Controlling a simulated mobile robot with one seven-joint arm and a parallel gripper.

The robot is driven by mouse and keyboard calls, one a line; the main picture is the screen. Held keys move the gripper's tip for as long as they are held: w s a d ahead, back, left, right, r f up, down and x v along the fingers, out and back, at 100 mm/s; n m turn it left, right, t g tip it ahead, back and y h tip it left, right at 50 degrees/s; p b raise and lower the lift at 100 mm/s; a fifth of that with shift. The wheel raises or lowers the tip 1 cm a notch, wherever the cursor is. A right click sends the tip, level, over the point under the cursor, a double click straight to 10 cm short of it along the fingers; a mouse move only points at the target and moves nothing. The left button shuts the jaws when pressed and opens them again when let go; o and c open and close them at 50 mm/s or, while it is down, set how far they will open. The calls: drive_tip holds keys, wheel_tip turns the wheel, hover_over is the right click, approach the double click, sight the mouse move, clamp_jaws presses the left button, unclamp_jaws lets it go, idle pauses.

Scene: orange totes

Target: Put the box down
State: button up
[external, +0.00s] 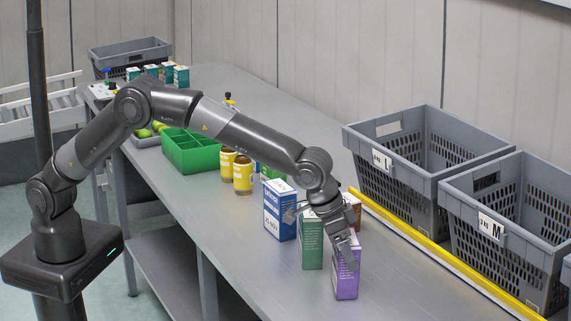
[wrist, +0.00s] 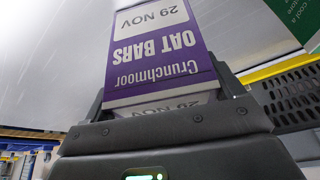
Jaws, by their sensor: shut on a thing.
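A purple and white box (external: 346,284) stands near the right end of the grey metal table, in front of a green box. In the wrist view the purple box (wrist: 165,66) reads "Crunchmoor OAT BARS" upside down and fills the space between the fingers. My gripper (external: 344,250) points down and is shut on the upper part of this box. In the wrist view my gripper (wrist: 165,100) has a finger on each side of it. The box looks upright and at or very near the table top; I cannot tell whether it touches.
A blue and white box (external: 280,212) and a green box (external: 311,246) stand close to the left, with a brown box (external: 352,205) behind. The table front is clear.

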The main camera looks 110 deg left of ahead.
drive_tip(key=shift+f, duration=0.15)
drive_tip(key=o, duration=1)
